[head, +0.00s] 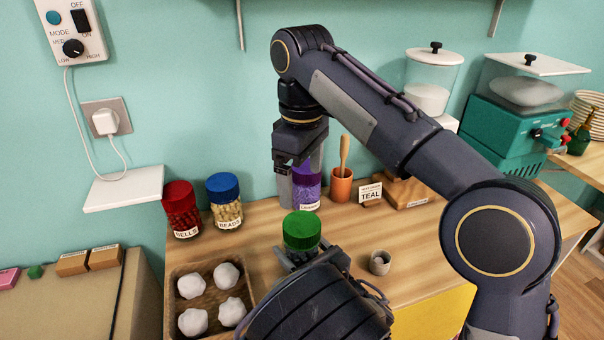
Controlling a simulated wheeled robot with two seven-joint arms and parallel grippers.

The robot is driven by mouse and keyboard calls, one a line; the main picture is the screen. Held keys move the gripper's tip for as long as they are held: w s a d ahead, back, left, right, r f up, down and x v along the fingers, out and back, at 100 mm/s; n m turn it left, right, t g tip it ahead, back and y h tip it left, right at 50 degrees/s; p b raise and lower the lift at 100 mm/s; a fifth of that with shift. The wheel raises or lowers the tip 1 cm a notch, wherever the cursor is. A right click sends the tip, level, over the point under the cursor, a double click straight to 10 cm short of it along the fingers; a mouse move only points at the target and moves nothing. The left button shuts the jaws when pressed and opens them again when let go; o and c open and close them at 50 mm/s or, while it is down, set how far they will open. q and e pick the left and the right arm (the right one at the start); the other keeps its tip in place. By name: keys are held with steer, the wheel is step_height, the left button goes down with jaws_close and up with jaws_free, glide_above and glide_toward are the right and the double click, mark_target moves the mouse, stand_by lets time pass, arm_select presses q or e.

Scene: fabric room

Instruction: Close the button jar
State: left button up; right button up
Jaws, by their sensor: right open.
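A jar with a green lid (301,230) stands on the wooden counter in the middle of the head view. The lid sits on top of it; I cannot tell how tightly. Its lower body and any label are hidden, so I cannot read whether it is the button jar. My left gripper (303,257) comes from below, with its fingers low around this jar; whether they press on it is not clear.
Red-lidded (181,208) and blue-lidded (224,200) jars stand left. A wooden tray (256,283) holds white lumps. A small grey cup (380,263) is to the right. A mortar (341,186) and a TEAL sign (370,193) stand behind. Bare counter lies right of the cup.

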arm_select(q)
steer(key=o, duration=2)
steer(key=v, duration=0.7)
steer(key=shift+s+d, duration=0.25)
steer(key=shift+s, duration=0.05)
